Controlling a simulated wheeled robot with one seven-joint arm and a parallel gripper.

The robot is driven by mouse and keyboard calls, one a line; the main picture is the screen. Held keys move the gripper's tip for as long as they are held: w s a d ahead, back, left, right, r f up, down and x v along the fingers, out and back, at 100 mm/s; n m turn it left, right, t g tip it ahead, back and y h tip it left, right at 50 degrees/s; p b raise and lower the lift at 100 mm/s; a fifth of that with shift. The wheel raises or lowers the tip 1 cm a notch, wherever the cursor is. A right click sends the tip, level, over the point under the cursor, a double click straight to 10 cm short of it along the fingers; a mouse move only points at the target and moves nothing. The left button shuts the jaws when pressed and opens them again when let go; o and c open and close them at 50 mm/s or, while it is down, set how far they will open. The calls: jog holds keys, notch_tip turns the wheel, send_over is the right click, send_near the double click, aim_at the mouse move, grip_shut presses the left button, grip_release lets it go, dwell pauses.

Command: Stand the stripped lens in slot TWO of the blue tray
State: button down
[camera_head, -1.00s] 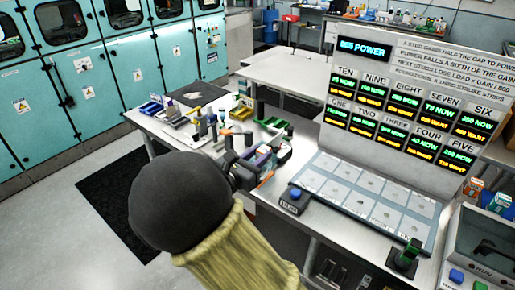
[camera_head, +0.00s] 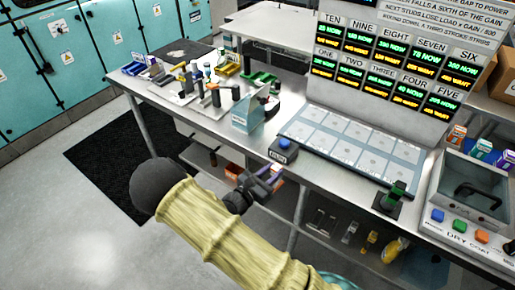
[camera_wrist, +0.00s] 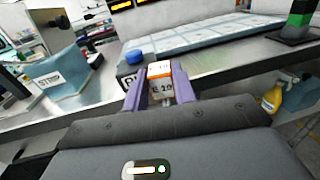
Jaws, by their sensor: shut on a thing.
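In the head view my gripper is in front of the bench's front edge, below and left of the pale blue tray (camera_head: 325,150). The tray holds two rows of grey cells under the numbered board. Labels on its cells are too small to read. The tray also shows in the wrist view (camera_wrist: 215,38).
A blue button box (camera_head: 283,150) stands at the tray's near left corner. A pale blue STRIP box (camera_head: 247,113) is left of it. A crowded tool area (camera_head: 205,85) fills the bench's left end.

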jog(key=s+d+f, duration=0.2)
jog(key=d+f, duration=0.1)
jog(key=f, duration=0.2)
jog(key=s+d+f+m+g+h, duration=0.1)
jog(key=s+d+f, duration=0.2)
jog(key=f, duration=0.3)
jog(key=shift+d+g+b, duration=0.3)
jog(key=shift+d+b, duration=0.15)
jog(key=shift+d, duration=0.3)
jog(key=shift+w, duration=0.1)
